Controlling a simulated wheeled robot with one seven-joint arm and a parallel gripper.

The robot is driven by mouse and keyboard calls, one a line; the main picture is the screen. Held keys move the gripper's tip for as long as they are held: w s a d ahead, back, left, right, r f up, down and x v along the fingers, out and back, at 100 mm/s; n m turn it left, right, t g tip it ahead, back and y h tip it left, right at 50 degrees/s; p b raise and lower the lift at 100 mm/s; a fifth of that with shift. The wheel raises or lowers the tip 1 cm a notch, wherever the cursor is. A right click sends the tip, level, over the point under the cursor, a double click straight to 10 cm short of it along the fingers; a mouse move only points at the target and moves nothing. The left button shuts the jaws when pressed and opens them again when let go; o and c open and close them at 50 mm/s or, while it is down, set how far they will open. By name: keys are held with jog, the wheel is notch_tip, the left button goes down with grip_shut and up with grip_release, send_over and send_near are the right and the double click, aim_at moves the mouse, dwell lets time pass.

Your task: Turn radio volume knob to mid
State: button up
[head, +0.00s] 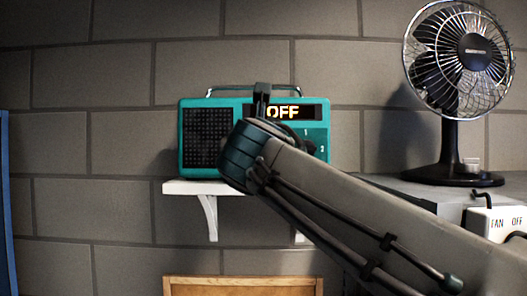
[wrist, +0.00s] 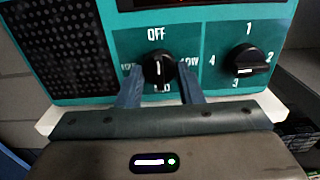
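The teal radio (head: 310,150) stands on a white wall shelf, and its display reads OFF. In the wrist view, the black volume knob (wrist: 159,70) is on the teal front panel, with OFF above it and LOW to its right. The labels to its left and below are partly hidden. A white mark on the knob runs about upright. My gripper (wrist: 160,82) has one blue finger on each side of this knob, seemingly with slim gaps; contact is unclear.
A second black knob (wrist: 246,63) with numbers 1 to 4 sits to the right of the volume knob. The white shelf (head: 190,188) is just below the radio. A fan (head: 460,60) and a switch box (head: 497,223) are at the right.

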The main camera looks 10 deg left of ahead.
jog(key=shift+m, duration=0.3)
jog(key=m+b, duration=0.3)
jog(key=m, duration=0.8)
jog(key=m+b, duration=0.3)
jog(key=m, duration=0.9)
jog(key=m+b, duration=0.3)
jog(key=m, duration=0.9)
jog(key=shift+r, duration=0.25)
jog(key=shift+m, duration=0.4)
